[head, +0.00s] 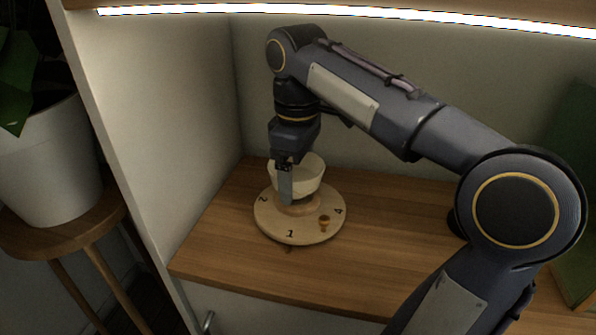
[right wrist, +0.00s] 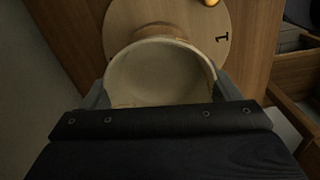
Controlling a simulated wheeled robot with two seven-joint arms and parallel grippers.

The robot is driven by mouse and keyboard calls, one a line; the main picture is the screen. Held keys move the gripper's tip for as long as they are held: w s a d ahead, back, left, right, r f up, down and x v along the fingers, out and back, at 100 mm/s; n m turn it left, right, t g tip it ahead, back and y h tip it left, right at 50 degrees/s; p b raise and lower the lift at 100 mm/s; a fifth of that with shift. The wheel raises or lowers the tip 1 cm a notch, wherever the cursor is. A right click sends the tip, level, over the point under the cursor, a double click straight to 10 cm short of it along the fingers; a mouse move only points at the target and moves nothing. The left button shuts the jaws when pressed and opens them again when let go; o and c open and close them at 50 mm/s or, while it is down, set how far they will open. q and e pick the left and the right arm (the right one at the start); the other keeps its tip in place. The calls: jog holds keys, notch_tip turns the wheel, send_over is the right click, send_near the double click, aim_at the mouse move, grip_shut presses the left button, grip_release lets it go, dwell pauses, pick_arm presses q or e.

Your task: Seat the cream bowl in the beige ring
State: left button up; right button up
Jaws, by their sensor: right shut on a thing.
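The cream bowl (head: 311,173) is upright above the middle of a round wooden turntable (head: 268,222). My right gripper (head: 287,187) comes down from above and is shut on the bowl; one finger shows in front of its wall. In the right wrist view the bowl (right wrist: 160,72) lies between the two fingers, its opening toward the camera. The beige ring (head: 298,207) is at the turntable's middle, just under the bowl and mostly hidden by it. Part of the ring (right wrist: 158,32) shows past the bowl's rim. I cannot tell whether bowl and ring touch. My left gripper is not in view.
The turntable bears black numerals and a small gold-brown knob (head: 324,222) near its front right. It stands on a wooden shelf (head: 375,245) with walls at the left and back. Bare shelf lies to its right. A potted plant (head: 45,165) stands on a stool outside, left.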

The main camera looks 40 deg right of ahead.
jog(key=shift+s+p, duration=0.1)
jog(key=shift+p, duration=0.25)
jog(key=shift+f+b, duration=0.8)
jog(key=shift+f, duration=0.4)
dwell(0.4)
jog(key=o, duration=1)
